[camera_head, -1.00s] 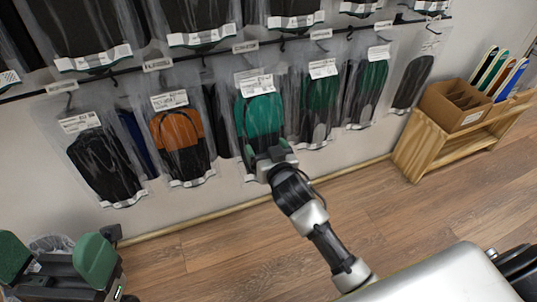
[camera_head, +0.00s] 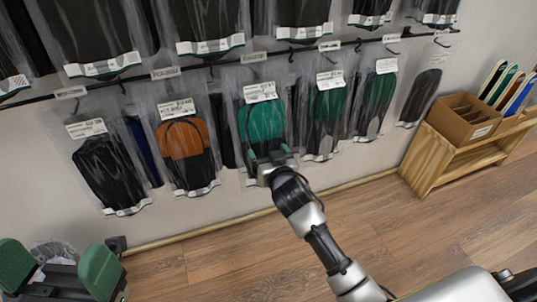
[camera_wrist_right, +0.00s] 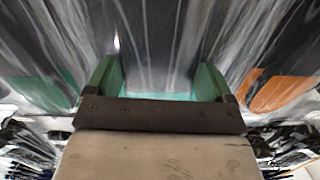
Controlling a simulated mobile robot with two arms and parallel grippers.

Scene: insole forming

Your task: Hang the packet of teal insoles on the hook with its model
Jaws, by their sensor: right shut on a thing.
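The packet of teal insoles (camera_head: 262,122) is a clear bag with a white label (camera_head: 260,92). It hangs upright in front of the lower rail, below a price tag (camera_head: 254,57). I cannot tell whether its top hole is on the hook. My right gripper (camera_head: 271,157) is shut on the packet's lower part; its green fingers (camera_wrist_right: 160,82) flank the clear bag in the wrist view. My left gripper (camera_head: 58,268) is at the lower left, its green fingers wide apart, with crumpled clear plastic (camera_head: 50,249) behind it.
An orange-and-black packet (camera_head: 184,145) hangs left of the teal one and teal-and-black packets (camera_head: 326,108) hang right of it, close by. A black packet (camera_head: 108,170) hangs farther left. A cardboard box (camera_head: 462,120) stands on a wooden shelf (camera_head: 440,160) at right.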

